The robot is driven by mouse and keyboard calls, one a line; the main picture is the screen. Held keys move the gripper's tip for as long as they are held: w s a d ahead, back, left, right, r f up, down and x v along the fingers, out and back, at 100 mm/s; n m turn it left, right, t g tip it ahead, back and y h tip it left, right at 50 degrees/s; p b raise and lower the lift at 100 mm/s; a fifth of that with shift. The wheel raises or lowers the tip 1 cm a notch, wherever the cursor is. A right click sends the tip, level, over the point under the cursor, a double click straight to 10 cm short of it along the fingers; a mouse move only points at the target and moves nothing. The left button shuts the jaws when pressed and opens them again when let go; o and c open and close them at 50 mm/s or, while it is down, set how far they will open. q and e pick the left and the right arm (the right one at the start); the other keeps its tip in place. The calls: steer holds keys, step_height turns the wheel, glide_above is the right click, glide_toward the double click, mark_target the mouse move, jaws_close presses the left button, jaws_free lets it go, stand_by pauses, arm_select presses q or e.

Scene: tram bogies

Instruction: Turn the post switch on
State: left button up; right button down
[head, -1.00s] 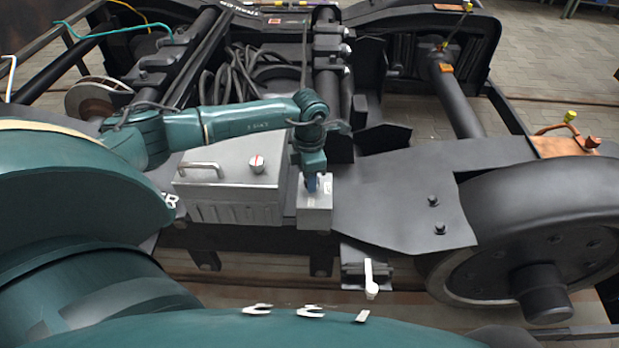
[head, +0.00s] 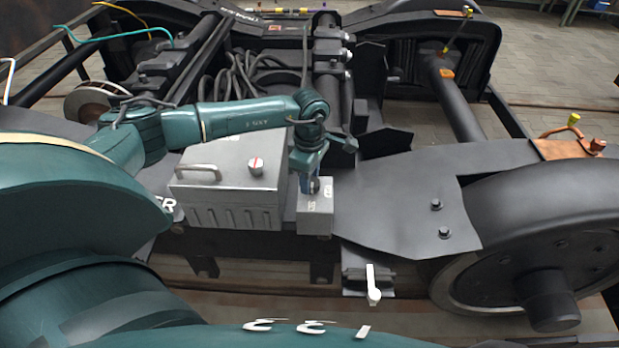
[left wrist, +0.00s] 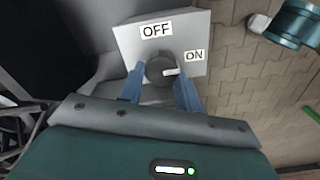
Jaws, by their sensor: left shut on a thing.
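The post switch is a small grey box (head: 315,221) at the frame's near edge, with a round dark knob on its top. In the left wrist view the knob (left wrist: 160,69) sits between the OFF label (left wrist: 156,30) and the ON label (left wrist: 195,55). Its white mark points right, just below ON. My left gripper (head: 314,186) comes down on the box from above. Its blue fingers (left wrist: 159,82) are shut on the knob, one on each side. The fingers hide part of the knob in the head view. My right gripper is not in view.
A larger grey cabinet (head: 229,185) with a handle and a red-and-white knob (head: 256,166) stands left of the post switch. A white lever (head: 373,285) sits on a bracket below right. A large wheel (head: 545,235) is at the right. Cables (head: 235,80) lie behind.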

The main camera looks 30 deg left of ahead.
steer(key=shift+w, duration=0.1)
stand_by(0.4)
arm_select(q)
steer(key=o, duration=0.8)
steer(key=shift+o, duration=0.8)
step_height(320, 180, up, 13)
steer(key=p, duration=0.2)
steer(key=shift+r, duration=0.15)
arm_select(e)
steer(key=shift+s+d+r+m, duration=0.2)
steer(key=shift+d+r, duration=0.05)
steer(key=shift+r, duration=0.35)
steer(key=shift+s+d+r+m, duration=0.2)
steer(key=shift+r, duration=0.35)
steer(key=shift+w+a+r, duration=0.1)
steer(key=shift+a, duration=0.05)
